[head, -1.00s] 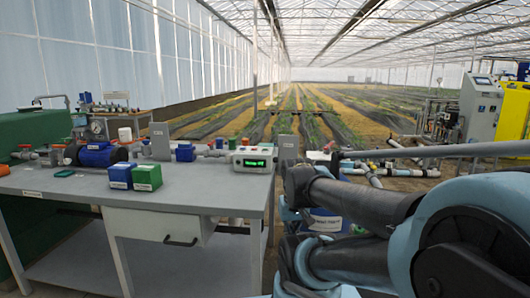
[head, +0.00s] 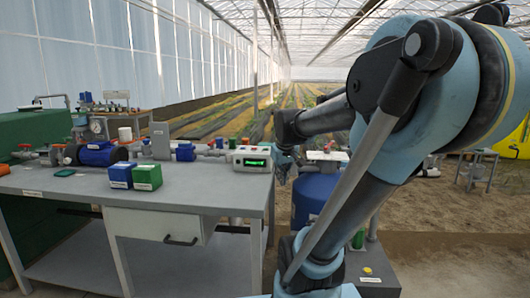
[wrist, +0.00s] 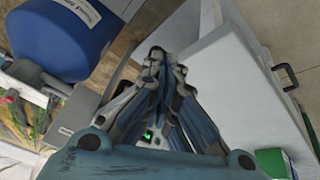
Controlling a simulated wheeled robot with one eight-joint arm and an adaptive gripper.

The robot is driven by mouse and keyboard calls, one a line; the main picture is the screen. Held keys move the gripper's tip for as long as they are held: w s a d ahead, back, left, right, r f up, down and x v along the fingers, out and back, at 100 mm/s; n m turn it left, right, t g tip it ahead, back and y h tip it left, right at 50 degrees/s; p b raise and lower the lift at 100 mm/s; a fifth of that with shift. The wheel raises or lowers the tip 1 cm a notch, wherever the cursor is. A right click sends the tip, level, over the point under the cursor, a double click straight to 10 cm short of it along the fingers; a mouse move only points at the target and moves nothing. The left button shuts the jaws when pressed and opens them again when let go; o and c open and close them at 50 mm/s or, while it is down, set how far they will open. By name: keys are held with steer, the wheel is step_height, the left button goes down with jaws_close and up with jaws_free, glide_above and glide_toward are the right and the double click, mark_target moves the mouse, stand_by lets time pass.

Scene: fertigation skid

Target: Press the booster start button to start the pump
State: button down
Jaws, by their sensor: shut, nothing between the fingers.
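I cannot make out a booster start button in either view. A pale box with a lit green display (head: 252,159) stands at the bench's right end. A blue and black pump unit (head: 97,154) sits at the bench's left. My gripper (head: 283,172) is just right of the display box, by the bench's right end, partly hidden by my arm. In the wrist view my gripper (wrist: 157,55) is shut and empty, its tips near a grey edge. A small green glow (wrist: 147,135) shows between its finger links; I cannot tell its source.
A blue tank (head: 314,198) stands right of the bench (head: 205,189); it also shows in the wrist view (wrist: 62,35). A blue box (head: 120,175) and a green box (head: 147,176) stand near the bench front, above a drawer (head: 150,226).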

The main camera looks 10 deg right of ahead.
steer(key=w+r+n+t, duration=0.1)
steer(key=w+r, duration=0.3)
steer(key=w, duration=0.6)
steer(key=w+r+n+t, duration=0.15)
steer(key=w+r, duration=0.35)
steer(key=w, duration=0.5)
step_height(320, 180, up, 4)
steer(key=n+t, duration=0.2)
steer(key=n, duration=0.1)
glide_above(266, 149)
steer(key=w, duration=0.1)
steer(key=shift+w+a, duration=0.15)
steer(key=shift+a, duration=0.3)
steer(key=shift+f, duration=4.4)
steer(key=shift+f, duration=0.75)
steer(key=shift+r, duration=0.8)
